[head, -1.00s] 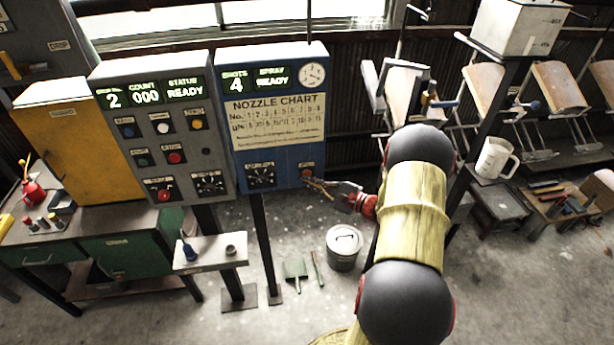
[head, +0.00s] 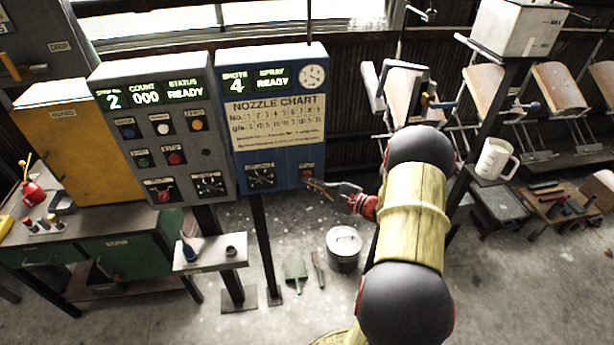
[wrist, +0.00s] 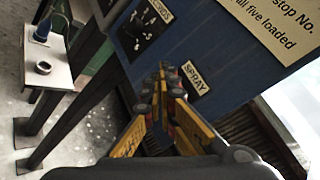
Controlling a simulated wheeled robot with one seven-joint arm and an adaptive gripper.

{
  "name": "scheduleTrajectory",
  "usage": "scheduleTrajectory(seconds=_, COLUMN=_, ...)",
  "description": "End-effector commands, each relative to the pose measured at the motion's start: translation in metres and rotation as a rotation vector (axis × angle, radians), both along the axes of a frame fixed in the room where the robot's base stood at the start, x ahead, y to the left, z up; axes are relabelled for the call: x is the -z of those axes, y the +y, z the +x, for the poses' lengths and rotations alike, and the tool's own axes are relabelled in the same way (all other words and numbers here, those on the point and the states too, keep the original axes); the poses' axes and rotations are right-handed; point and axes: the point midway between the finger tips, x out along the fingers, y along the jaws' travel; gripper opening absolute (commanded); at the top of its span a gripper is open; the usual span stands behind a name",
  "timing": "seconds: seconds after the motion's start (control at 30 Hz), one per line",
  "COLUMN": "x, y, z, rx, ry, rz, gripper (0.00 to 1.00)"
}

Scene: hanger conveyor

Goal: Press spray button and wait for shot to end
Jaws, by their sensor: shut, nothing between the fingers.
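The blue spray panel (head: 275,120) stands in the middle of the head view. Its display (head: 256,80) reads SHOTS 4 and SPRAY READY. The red spray button (head: 307,171) is at the panel's lower right. My gripper (head: 312,184) is shut and empty, with its fingertips just below and in front of the button. In the wrist view my gripper (wrist: 163,82) points at the panel beside the SPRAY label (wrist: 195,78). The fingers largely cover the button there, so I cannot tell whether the tips touch it.
A grey panel (head: 203,140) to the left reads COUNT 000 and STATUS READY. A rotary dial (head: 261,175) sits left of the button. A mug (head: 494,158) and hanging seat-like parts (head: 557,85) are at the right.

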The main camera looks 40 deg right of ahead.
Motion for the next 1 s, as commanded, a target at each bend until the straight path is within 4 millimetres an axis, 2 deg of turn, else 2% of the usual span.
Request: scheduleTrajectory(seconds=1.0, x=-0.0003, y=-0.0047, z=0.0076, rx=0.0, ry=0.0, rz=0.0, gripper=0.0)
